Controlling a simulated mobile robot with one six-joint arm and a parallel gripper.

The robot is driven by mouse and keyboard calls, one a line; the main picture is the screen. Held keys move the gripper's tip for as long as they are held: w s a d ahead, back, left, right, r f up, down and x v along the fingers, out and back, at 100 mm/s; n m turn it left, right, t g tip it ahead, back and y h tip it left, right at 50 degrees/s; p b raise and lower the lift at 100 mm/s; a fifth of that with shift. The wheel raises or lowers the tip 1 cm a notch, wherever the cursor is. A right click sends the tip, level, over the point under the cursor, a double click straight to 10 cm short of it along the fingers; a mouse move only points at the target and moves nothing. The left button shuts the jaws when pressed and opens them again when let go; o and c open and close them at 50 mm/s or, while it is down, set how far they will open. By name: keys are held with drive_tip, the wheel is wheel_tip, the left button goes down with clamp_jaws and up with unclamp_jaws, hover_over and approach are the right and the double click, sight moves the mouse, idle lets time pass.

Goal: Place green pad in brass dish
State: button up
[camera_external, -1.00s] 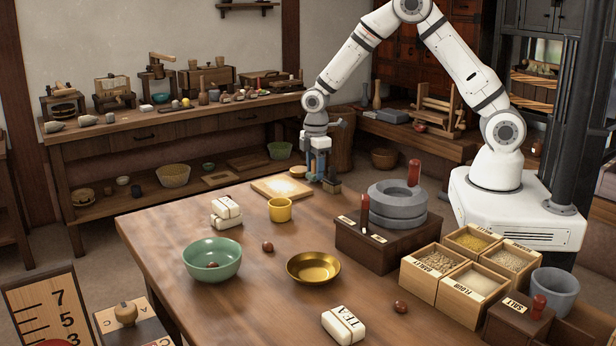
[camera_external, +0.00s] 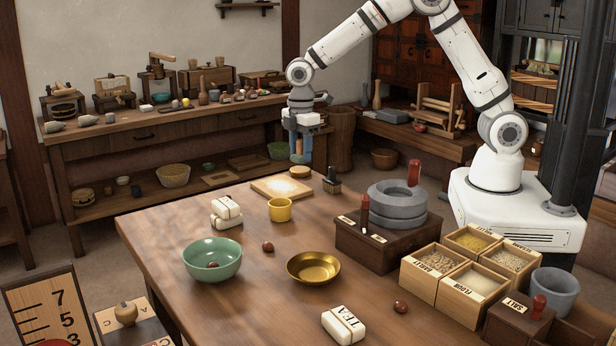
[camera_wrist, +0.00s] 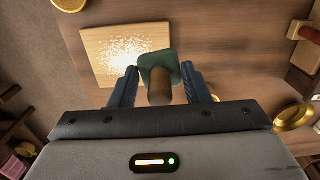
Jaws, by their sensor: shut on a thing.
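My gripper (camera_wrist: 162,85) is shut on the green pad (camera_wrist: 158,60), a squarish dark green piece with a brown knob, seen between its blue fingers. In the external view my gripper (camera_external: 300,155) hangs above the table's far edge, behind the floured board; the pad is hard to make out there. The brass dish (camera_external: 313,268) is a shallow round bowl on the front middle of the table, well forward of the gripper. Nothing shows inside it. A brassy rim (camera_wrist: 293,117) at the wrist view's right edge cannot be identified for sure.
The floured board (camera_external: 283,188) and a dark brush-like block (camera_external: 331,182) lie near the gripper. A yellow cup (camera_external: 280,209), green bowl (camera_external: 213,259), white blocks (camera_external: 226,211) and a small brown ball (camera_external: 268,247) stand around the dish. A stone quern (camera_external: 398,204) stands right.

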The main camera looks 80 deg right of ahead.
drive_tip(key=a+n, duration=0.4)
drive_tip(key=a, duration=1.6)
drive_tip(key=n+b, duration=0.1)
drive_tip(key=n, duration=0.2)
hover_over(313, 274)
wheel_tip(313, 274, down, 5)
drive_tip(key=shift+a+f, duration=0.1)
drive_tip(key=shift+f, duration=2.05)
drive_tip(key=shift+f, duration=0.25)
drive_tip(key=o, duration=0.7)
drive_tip(key=shift+r, duration=0.1)
